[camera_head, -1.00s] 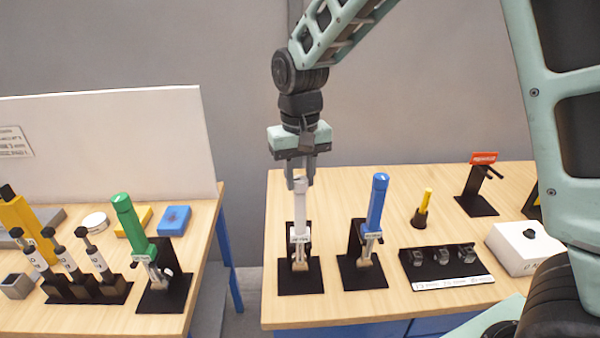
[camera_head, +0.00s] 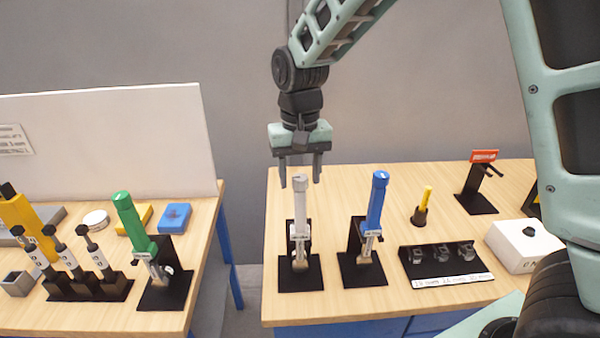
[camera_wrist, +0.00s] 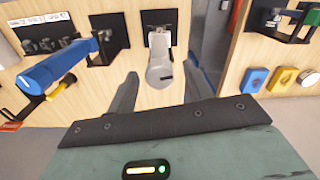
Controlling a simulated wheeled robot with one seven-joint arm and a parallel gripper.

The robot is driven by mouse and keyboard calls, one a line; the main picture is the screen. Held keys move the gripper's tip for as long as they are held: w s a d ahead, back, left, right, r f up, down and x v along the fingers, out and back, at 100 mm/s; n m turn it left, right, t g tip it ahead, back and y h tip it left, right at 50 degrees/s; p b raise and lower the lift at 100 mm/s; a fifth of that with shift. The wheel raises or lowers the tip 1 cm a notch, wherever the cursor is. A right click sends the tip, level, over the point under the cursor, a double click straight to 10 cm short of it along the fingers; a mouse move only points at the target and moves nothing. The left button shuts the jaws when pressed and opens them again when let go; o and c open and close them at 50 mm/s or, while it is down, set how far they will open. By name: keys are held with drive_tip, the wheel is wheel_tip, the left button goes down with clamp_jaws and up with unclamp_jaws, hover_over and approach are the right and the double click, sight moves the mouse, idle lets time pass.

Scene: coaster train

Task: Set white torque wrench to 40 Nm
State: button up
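The white torque wrench (camera_head: 300,205) stands upright in its black stand (camera_head: 300,275) on the right-hand table. Its round handle end also shows in the wrist view (camera_wrist: 160,72), between and just beyond my fingers. My gripper (camera_head: 300,183) is open above the wrench's top, with one finger on each side in the picture and no grip on it. In the wrist view the fingers (camera_wrist: 157,92) are spread apart. The scale on the wrench is too small to read.
A blue wrench (camera_head: 377,205) stands close to the right, and a green wrench (camera_head: 130,220) stands on the left table. A black tray (camera_head: 445,258) with small parts, a white box (camera_head: 523,246) and a yellow-handled tool (camera_head: 425,200) are further right. A gap separates the tables.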

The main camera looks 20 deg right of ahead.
sight(300, 177)
wheel_tip(300, 177, up, 18)
drive_tip(key=b, duration=0.3)
drive_tip(key=shift+f, duration=0.25)
idle(0.4)
drive_tip(key=s+a+f+n+b, duration=0.1)
drive_tip(key=s+a+f+n, duration=0.25)
drive_tip(key=s+f, duration=0.35)
drive_tip(key=s+a+f+n+b, duration=0.2)
drive_tip(key=s+a+f, duration=0.2)
drive_tip(key=s+f, duration=0.35)
drive_tip(key=s+d+f+n+b, duration=0.1)
drive_tip(key=s+f+n, duration=0.3)
drive_tip(key=s+f, duration=0.6)
drive_tip(key=shift+s+d+y, duration=0.15)
drive_tip(key=shift+s+y, duration=0.15)
drive_tip(key=shift+s, duration=0.7)
